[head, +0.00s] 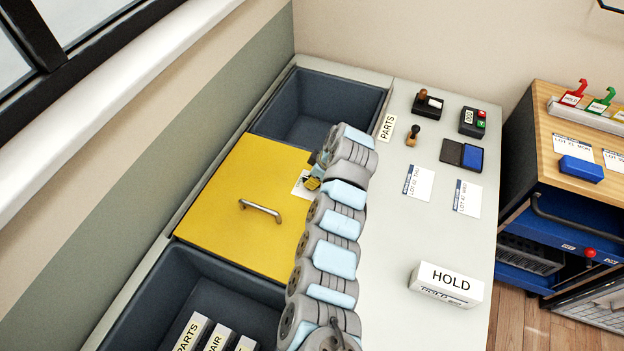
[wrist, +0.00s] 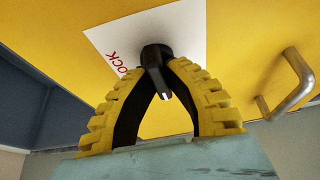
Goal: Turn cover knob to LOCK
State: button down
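The yellow cover (head: 225,195) lies flat between two dark bins, with a metal bar handle (head: 260,210). In the wrist view the black cover knob (wrist: 157,54) sits on a white label (wrist: 108,42). In the head view my gripper (head: 313,183) and arm hide the knob.
An empty dark bin (head: 318,108) is behind the cover, and a front bin (head: 180,285) holds labelled dividers. A HOLD block (head: 446,284), stamps, an ink pad (head: 462,155) and lot cards lie on the grey counter (head: 410,235) to the right. The cover handle (wrist: 288,88) stands beside my gripper.

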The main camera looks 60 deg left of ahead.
jog(key=shift+m+p, duration=0.3)
jog(key=shift+p, duration=0.25)
jog(key=m+p, duration=0.1)
jog(key=m+t+p, duration=0.1)
jog(key=p, duration=0.1)
jog(key=m+p, duration=0.1)
jog(key=p, duration=0.1)
jog(key=shift+s+r+y, duration=0.1)
jog(key=shift+r+y, duration=0.15)
jog(key=shift+y, duration=0.15)
jog(key=m+t+p, duration=0.2)
jog(key=m+p, duration=0.3)
jog(key=shift+f+m, duration=0.15)
jog(key=shift+m, duration=0.25)
jog(key=m+t+p, duration=0.1)
jog(key=m+t, duration=0.1)
jog(key=m, duration=0.2)
jog(key=shift+f, duration=0.2)
jog(key=m, duration=0.3)
jog(key=shift+f+t+h, duration=0.1)
jog(key=shift+t+h, duration=0.2)
jog(key=shift+t, duration=0.1)
jog(key=shift+m+b, duration=0.5)
jog(key=shift+m, duration=0.2)
jog(key=shift+t+h, duration=0.3)
